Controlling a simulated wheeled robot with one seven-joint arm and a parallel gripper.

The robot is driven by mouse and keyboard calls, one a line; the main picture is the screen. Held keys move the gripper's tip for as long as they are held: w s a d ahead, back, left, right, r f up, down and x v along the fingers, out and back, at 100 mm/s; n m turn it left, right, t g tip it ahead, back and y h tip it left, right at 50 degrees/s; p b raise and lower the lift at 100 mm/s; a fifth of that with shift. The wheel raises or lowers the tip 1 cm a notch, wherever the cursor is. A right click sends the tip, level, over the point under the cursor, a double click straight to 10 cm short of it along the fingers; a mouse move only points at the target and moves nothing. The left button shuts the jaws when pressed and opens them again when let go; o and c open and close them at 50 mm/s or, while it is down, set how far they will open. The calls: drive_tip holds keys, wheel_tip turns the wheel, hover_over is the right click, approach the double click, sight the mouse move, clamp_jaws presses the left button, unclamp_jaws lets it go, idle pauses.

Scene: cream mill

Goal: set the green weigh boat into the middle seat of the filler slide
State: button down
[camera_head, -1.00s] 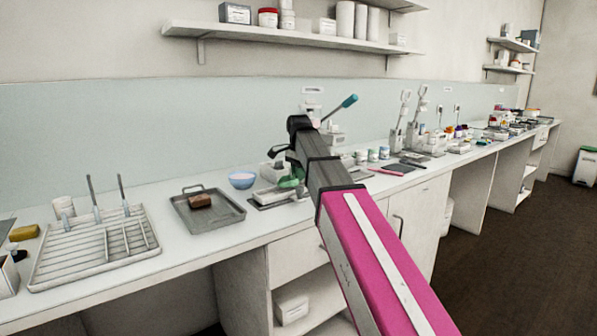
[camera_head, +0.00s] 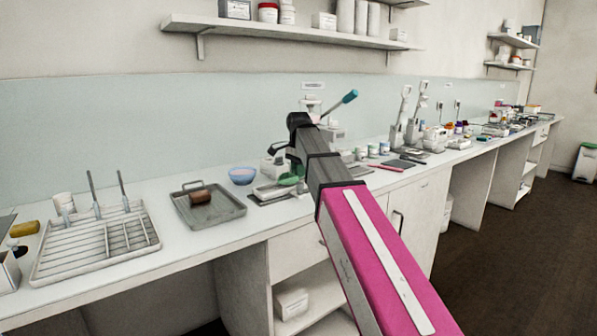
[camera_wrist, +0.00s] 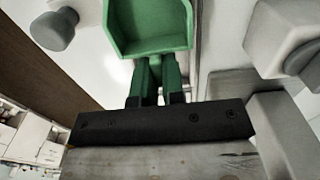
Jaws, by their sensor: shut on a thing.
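The green weigh boat (camera_wrist: 150,28) fills the top middle of the wrist view, its open tray cut off by the upper edge. My gripper (camera_wrist: 156,92) is shut on its green handle part, just below the tray. In the head view the boat (camera_head: 289,180) is a small green patch, partly hidden by my dark wrist, over or beside a pale low fixture (camera_head: 268,191) that looks like the filler slide. I cannot tell whether the boat touches it, and the middle seat is not clearly visible.
A white block with a grey knob (camera_wrist: 284,38) is close on the right in the wrist view, and a grey knob (camera_wrist: 54,29) is at upper left.

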drive_tip(key=shift+f, duration=1)
idle(1.4)
drive_tip(key=c, duration=1.1)
unclamp_jaws()
drive_tip(key=shift+c, duration=0.2)
drive_tip(key=shift+r, duration=0.1)
drive_tip(key=shift+r, duration=2.95)
drive_tip(key=shift+s, duration=0.1)
